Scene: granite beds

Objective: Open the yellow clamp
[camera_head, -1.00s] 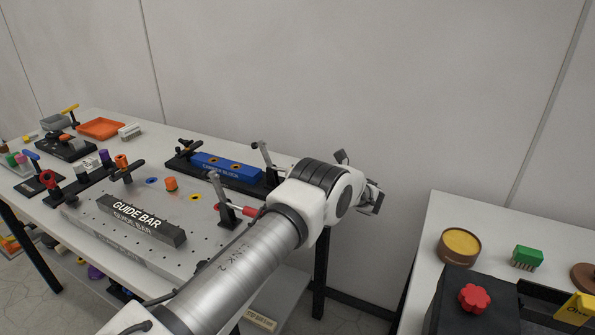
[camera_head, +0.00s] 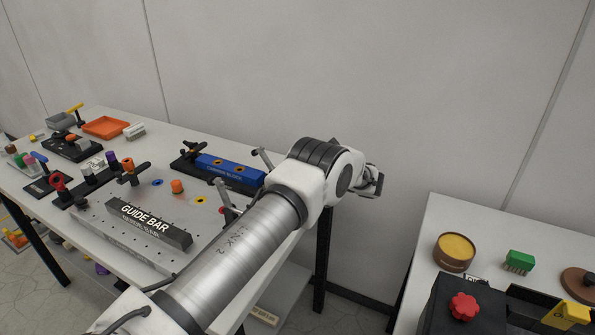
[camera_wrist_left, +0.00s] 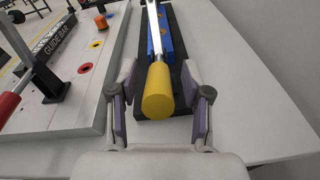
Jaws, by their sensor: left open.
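The yellow clamp's handle (camera_wrist_left: 158,92) is a thick yellow grip on a metal bar, pointing toward the left wrist camera. The bar runs back over the blue carrier block (camera_wrist_left: 168,40). My left gripper (camera_wrist_left: 160,95) is open, with one finger on each side of the yellow grip and visible gaps to it. In the head view my left gripper (camera_head: 374,183) is beyond the table's right end, and my arm hides the yellow grip. The blue carrier block (camera_head: 229,169) lies in a black holder there. My right gripper is not in view.
A red-handled clamp (camera_wrist_left: 40,80) stands close left of my left gripper. The guide bar (camera_head: 143,222) lies on the perforated grey plate. A second table (camera_head: 440,215) at the right holds a brown round container (camera_head: 455,252) and a red knob (camera_head: 464,306).

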